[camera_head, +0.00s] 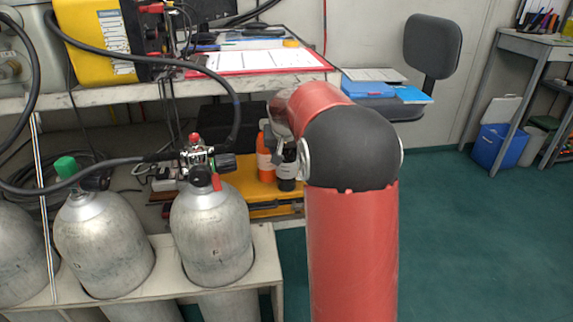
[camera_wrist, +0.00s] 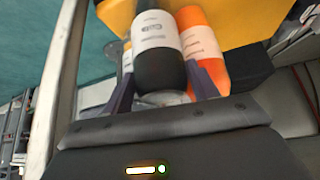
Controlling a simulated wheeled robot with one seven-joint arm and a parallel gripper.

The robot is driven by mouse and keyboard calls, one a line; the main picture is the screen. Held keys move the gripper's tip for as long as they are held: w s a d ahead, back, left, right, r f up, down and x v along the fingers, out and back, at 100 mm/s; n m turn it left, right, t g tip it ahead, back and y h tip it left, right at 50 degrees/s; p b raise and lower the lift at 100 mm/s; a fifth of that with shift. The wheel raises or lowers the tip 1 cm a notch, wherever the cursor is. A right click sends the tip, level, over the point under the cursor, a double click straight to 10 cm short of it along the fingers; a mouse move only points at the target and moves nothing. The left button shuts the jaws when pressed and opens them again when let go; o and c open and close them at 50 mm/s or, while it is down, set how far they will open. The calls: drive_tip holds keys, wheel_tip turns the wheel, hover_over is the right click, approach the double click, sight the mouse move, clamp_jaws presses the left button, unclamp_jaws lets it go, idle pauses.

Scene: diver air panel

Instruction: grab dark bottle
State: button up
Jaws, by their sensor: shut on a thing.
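The dark bottle (camera_wrist: 159,68) has a white label and fills the middle of the wrist view. In the head view the dark bottle (camera_head: 287,172) shows partly, just left of my arm. My gripper (camera_wrist: 165,88) is shut on the dark bottle, with one finger on each side of it. In the head view my arm hides most of the gripper. An orange bottle (camera_wrist: 205,55) with a white label stands close beside the dark bottle. It also shows in the head view (camera_head: 266,160).
A yellow case (camera_head: 262,204) lies beneath the bottles in the head view. Grey cylinders (camera_head: 212,235) stand in a rack at the front left. A bench (camera_head: 120,92) with papers runs above. A grey chair (camera_head: 432,45) stands behind at right.

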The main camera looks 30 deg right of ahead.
drive_tip(key=c, duration=0.5)
clamp_jaws()
drive_tip(key=shift+r, duration=0.15)
